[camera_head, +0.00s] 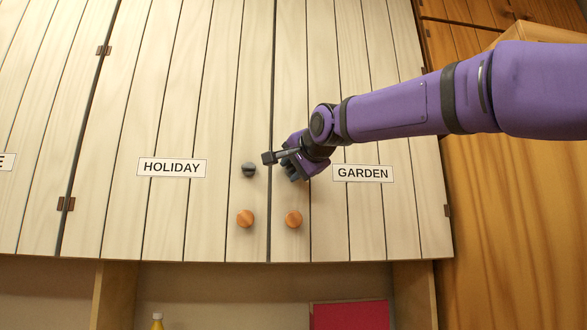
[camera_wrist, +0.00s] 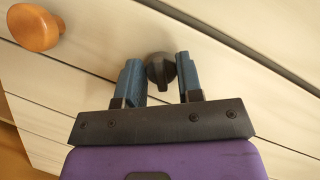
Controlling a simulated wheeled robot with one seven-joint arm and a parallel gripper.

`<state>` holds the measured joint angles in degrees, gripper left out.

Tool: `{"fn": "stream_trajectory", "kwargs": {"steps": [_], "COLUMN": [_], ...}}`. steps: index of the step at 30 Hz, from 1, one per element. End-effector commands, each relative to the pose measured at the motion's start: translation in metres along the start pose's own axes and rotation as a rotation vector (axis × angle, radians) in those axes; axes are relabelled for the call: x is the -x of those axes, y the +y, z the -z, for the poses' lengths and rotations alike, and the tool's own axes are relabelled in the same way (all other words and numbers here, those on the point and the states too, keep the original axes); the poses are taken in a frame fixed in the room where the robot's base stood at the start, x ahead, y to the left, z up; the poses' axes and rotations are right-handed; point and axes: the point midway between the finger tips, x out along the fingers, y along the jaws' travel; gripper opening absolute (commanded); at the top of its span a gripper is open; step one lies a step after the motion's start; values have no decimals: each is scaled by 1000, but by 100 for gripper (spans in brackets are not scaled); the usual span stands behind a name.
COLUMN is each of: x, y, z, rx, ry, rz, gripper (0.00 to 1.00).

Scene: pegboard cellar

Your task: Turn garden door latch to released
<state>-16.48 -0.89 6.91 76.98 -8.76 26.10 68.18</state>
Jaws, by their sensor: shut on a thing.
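The garden door (camera_head: 350,120) is a cream plank cabinet door with a "GARDEN" label (camera_head: 362,173). Its dark latch knob (camera_wrist: 160,69) shows in the wrist view between the two blue fingers of my gripper (camera_wrist: 160,80). The gripper is shut on the latch. In the head view my gripper (camera_head: 291,171) is at the left edge of the garden door and hides that latch. The knob has a raised ridge; whether it stands released cannot be told. The door looks closed.
A round wooden knob (camera_head: 293,219) is below my gripper; it also shows in the wrist view (camera_wrist: 35,27). The holiday door (camera_head: 185,100) to the left has its own dark latch (camera_head: 249,170) and wooden knob (camera_head: 245,218). A wooden panel (camera_head: 510,220) stands at the right.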

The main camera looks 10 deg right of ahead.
Motion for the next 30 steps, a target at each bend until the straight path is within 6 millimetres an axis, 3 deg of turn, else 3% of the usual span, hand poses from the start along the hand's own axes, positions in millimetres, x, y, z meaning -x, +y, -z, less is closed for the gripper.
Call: {"fn": "stream_trajectory", "kwargs": {"steps": [30], "x": [-2], "y": [1], "z": [-2], "rx": [818], "ry": [-4], "rz": [-342], "gripper": [10]}}
